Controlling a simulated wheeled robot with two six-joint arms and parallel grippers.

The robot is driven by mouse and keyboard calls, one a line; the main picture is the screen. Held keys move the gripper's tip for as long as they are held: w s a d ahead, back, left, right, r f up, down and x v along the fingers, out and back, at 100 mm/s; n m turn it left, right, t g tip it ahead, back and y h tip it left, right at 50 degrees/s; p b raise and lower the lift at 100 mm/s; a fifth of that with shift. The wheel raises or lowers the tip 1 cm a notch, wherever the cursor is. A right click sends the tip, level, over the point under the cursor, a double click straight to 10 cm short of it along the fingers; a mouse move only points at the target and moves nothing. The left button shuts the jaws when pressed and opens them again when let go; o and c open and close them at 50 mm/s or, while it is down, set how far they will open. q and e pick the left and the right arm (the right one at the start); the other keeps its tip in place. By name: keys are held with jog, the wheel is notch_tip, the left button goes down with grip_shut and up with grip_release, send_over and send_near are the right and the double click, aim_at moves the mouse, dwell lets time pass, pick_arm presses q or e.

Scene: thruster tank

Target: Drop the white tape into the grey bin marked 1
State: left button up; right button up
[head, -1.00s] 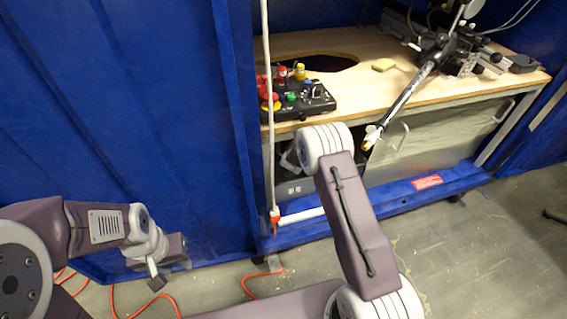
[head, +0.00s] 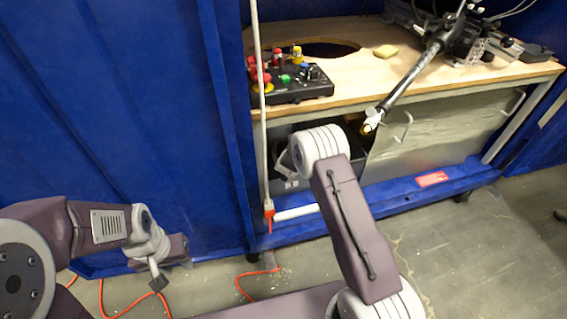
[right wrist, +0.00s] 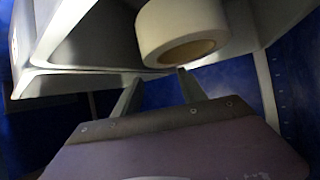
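The white tape (right wrist: 192,22) is a thick pale roll in the right wrist view, just beyond the fingertips and nearer the right finger. My right gripper (right wrist: 158,75) has its two fingers apart, with nothing seen between them. A grey bin (right wrist: 85,45) with a pale rim fills the upper left of that view, beside and behind the tape. In the head view a dark grey bin (head: 291,185) with small pale marks sits under the bench; I cannot read its number. My right arm hides part of it. My left gripper (head: 157,281) hangs at the lower left, away from the bench; its fingers are unclear.
A pale upright pole (head: 262,130) stands at the bench's left. An orange cable (head: 240,285) lies on the floor. Blue walls surround the bench.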

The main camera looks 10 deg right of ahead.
jog(key=p+v, duration=0.5)
jog(key=v, duration=0.4)
jog(key=shift+p, duration=0.35)
